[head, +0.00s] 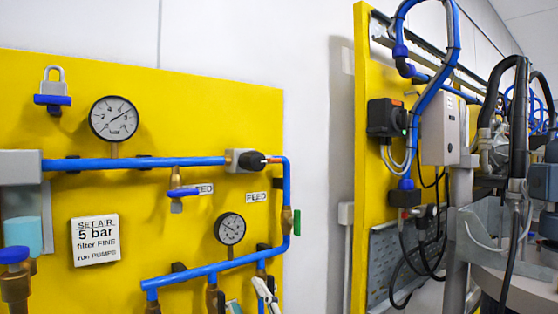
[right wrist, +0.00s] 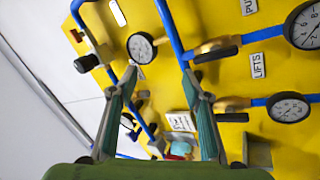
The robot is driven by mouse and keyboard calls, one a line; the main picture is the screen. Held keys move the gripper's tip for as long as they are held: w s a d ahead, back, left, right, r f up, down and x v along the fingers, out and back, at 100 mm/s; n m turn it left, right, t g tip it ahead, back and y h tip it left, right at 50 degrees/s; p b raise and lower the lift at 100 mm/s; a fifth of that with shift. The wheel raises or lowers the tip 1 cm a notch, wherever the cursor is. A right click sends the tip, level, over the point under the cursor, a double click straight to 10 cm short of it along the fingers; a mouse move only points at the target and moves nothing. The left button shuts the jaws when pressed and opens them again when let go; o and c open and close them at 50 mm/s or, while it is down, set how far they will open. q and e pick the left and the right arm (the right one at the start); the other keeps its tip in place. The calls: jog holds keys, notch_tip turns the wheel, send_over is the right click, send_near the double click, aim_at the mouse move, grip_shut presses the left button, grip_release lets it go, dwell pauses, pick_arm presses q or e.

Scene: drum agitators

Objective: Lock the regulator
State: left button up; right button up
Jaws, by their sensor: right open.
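A grey padlock (head: 54,87) with a raised shackle sits at a blue holder on the yellow panel, upper left. What seems to be the regulator is a grey block (head: 20,162) with a pale blue bowl (head: 22,235) below it, cut by the left edge. The bowl seems to show small between my fingers in the right wrist view (right wrist: 183,148). My right gripper (head: 247,294) is at the bottom of the head view, low in front of the panel, right of the regulator and padlock. In the wrist view its green fingers (right wrist: 160,88) are apart with nothing held. My left gripper is out of view.
Blue pipes (head: 130,163) with gauges (head: 114,118) and valves stand out from the panel. A "SET AIR 5 bar" sign (head: 95,240) is fixed beside the regulator. Bare white wall separates this panel from a second yellow panel (head: 375,75) with hoses and machinery on the right.

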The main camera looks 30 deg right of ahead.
jog(key=s+a+r+n+g+y, duration=0.1)
jog(key=a+r+n+g+y, duration=0.3)
jog(key=r+n+y, duration=0.8)
jog(key=s+a+r+n+g+y, duration=0.25)
jog(key=a+r+n+y, duration=0.4)
jog(key=n, duration=0.95)
jog(key=m+t+h+p, duration=0.2)
jog(key=h+p, duration=0.3)
jog(key=h, duration=1.1)
send_near(276, 159)
jog(key=w, duration=0.8)
jog(key=shift+w+a+r, duration=0.1)
jog(key=shift+w+r, duration=0.1)
jog(key=shift+w, duration=0.1)
